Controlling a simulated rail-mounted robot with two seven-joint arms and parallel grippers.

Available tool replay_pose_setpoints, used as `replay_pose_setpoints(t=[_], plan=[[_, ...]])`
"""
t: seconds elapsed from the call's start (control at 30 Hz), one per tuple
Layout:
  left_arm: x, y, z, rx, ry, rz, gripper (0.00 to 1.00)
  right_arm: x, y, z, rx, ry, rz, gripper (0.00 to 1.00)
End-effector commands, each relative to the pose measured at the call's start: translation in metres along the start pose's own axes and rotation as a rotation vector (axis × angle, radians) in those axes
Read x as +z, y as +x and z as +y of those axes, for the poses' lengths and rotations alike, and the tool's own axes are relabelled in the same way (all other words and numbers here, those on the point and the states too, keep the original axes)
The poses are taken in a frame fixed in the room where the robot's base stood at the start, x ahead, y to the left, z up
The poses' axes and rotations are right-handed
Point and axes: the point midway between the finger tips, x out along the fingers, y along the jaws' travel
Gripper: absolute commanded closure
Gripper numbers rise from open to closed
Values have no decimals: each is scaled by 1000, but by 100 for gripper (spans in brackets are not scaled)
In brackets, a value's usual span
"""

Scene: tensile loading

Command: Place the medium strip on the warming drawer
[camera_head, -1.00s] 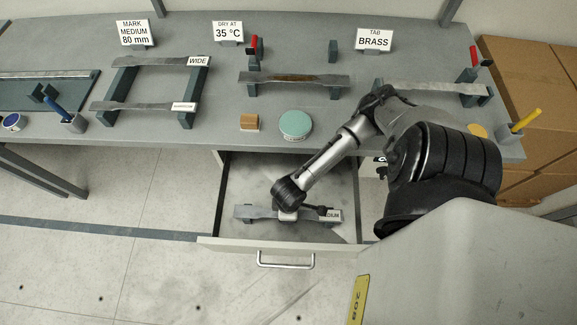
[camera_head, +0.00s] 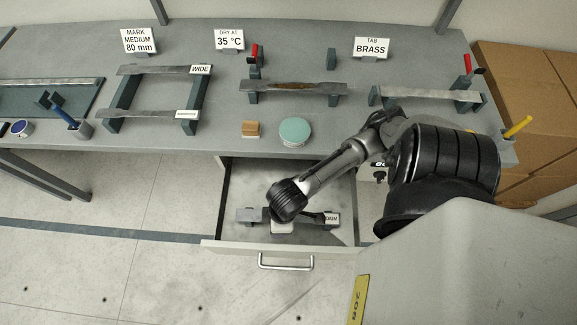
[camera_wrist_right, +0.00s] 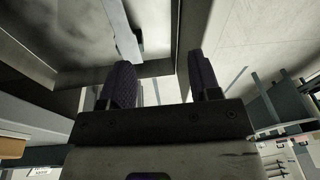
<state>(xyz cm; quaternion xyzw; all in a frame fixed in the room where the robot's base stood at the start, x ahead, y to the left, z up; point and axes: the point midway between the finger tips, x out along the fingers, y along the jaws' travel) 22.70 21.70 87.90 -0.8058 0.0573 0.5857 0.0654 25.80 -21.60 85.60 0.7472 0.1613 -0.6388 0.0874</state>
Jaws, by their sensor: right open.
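The medium strip (camera_head: 318,217) lies across dark supports inside the open drawer (camera_head: 345,185). Its white label, partly hidden and reading "DIUM", shows at the right end. My right arm reaches over the drawer, and my right gripper (camera_head: 283,226) is above the strip's middle, hiding it. In the right wrist view the two dark fingers of the right gripper (camera_wrist_right: 163,78) stand apart with nothing between them. A dark piece in the drawer (camera_wrist_right: 135,28) shows beyond them, and I cannot tell if it is the strip or a support. My left gripper is out of view.
On the bench (camera_head: 225,80), the wide strip (camera_head: 150,69) and another strip (camera_head: 145,113) rest on a rack. The drawer front (camera_head: 250,249) is a low wall.

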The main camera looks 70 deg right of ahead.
Motion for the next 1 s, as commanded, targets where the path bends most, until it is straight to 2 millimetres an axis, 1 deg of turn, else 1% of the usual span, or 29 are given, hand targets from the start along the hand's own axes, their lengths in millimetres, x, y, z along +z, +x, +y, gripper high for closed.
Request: replay_pose_setpoints(t=[0.03,0.1,0.2,0.27,0.37,0.6,0.7,1.0], plan=[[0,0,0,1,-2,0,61,-7,-2,-19,-30,-2,48,43],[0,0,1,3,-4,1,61,-15,-7,-30,-33,-3,108,43],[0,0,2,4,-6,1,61,-19,-14,-36,-12,20,168,43],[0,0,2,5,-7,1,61,-17,-17,-35,9,42,188,43],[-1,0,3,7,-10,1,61,-8,-21,-29,53,83,195,43],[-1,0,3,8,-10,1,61,19,-26,-14,136,153,157,43],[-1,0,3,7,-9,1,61,25,-27,-11,150,163,146,43],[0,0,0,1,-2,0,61,26,-27,-10,155,164,143,43]])
